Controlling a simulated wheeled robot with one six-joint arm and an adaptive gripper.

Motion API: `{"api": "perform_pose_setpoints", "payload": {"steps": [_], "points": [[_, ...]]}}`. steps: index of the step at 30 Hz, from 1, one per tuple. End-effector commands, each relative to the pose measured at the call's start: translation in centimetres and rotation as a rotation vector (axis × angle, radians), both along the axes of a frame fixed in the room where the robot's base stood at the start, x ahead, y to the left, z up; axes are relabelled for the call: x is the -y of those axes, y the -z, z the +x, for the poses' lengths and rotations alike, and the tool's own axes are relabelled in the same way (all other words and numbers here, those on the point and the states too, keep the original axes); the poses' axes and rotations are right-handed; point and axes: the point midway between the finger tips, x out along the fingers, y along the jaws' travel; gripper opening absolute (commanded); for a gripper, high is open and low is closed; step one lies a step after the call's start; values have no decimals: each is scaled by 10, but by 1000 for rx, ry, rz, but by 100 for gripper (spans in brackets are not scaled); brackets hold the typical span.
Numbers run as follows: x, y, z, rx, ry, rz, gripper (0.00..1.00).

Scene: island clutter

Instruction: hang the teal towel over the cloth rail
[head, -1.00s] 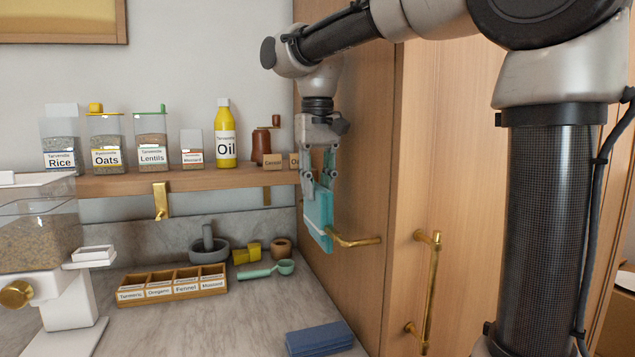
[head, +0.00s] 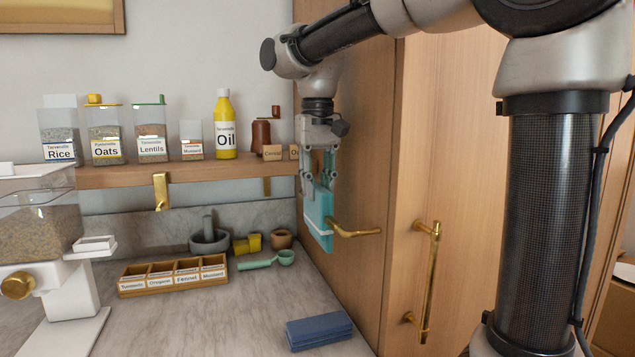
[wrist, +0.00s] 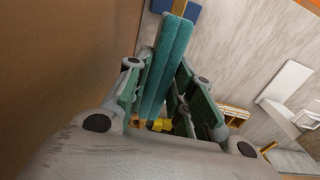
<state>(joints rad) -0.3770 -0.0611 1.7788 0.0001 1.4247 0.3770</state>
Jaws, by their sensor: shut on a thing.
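The teal towel (head: 318,216) is folded and hangs down from my gripper (head: 320,180). My gripper points down beside the wooden cabinet side, its fingers closed on the towel's upper part. The brass cloth rail (head: 356,233) sticks out from the cabinet side and meets the towel at about mid-height. In the wrist view the towel (wrist: 168,65) shows as two long layers side by side between the fingers, with a bit of brass at their far end. I cannot tell whether the rail runs between the layers or beside them.
A shelf (head: 120,184) with jars, an oil bottle (head: 226,125) and a grinder (head: 261,137) is left of my gripper. Below are a spice box (head: 172,277), mortar (head: 209,240), green scoop (head: 270,260) and blue folded cloth (head: 319,331). A brass door handle (head: 429,280) is right.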

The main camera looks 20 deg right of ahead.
Motion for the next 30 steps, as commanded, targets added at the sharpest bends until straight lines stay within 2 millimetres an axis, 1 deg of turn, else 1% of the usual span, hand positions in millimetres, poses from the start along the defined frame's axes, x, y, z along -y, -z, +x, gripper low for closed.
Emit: {"api": "perform_pose_setpoints", "payload": {"steps": [26, 27, 29, 30], "points": [[0, 18, 0, 1, 0, 0, 0], [0, 18, 0, 1, 0, 0, 27], [0, 18, 0, 1, 0, 0, 38], [0, 18, 0, 1, 0, 0, 45]]}}
